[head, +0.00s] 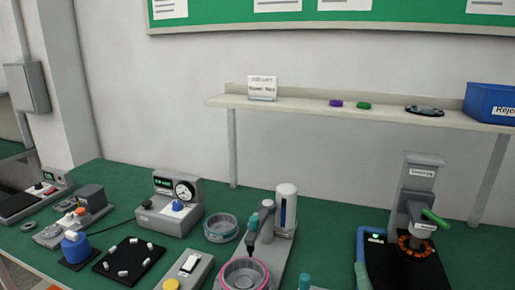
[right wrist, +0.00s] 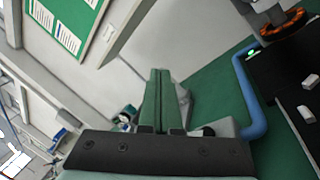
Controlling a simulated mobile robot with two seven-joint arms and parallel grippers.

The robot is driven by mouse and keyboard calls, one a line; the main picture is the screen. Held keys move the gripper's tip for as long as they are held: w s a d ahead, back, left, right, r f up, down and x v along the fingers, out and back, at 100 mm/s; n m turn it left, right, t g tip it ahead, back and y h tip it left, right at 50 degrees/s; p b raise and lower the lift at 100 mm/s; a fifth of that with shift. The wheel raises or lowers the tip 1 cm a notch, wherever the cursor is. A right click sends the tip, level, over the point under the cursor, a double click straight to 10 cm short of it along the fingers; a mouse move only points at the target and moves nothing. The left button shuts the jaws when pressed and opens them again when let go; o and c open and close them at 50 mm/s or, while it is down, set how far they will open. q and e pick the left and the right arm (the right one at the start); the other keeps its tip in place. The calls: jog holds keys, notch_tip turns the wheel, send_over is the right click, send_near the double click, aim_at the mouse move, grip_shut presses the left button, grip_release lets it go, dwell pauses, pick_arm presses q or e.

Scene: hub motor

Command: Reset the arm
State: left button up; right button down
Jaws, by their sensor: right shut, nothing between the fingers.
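My right gripper (head: 304,280) shows only as a small teal tip at the bottom edge of the head view, left of the blue-framed press station. In the right wrist view my right gripper (right wrist: 159,72) has its two green fingers together, with nothing between them. Most of my right arm is out of the head view. My left gripper is not in view.
The press station (head: 418,205) stands right of my right gripper; its blue frame (right wrist: 247,95) is close by in the wrist view. A fixture with a pink-rimmed ring (head: 244,274) stands to the left. A shelf (head: 300,108) with a blue bin (head: 490,104) runs behind.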

jog(key=s+d+f+m+g+h, duration=0.1)
jog(key=s+d+f+m+g, duration=0.25)
jog(key=f+m, duration=0.35)
jog(key=s+d+f+m+g+h, duration=0.2)
jog(key=s+f+m+g, duration=0.25)
jog(key=f+m, duration=0.25)
jog(key=s+a+f+m+g+y, duration=0.2)
jog(key=s+f+m+g, duration=0.25)
jog(key=s, duration=0.25)
jog(key=s+a+f+m+g+y, duration=0.25)
jog(key=s+f+m+g, duration=0.2)
jog(key=s, duration=0.35)
jog(key=w+a+f+t+y+p, duration=0.2)
jog(key=w+a+f+t, duration=0.2)
jog(key=f, duration=0.4)
jog(key=shift+w+t, duration=0.45)
jog(key=shift+t, duration=0.65)
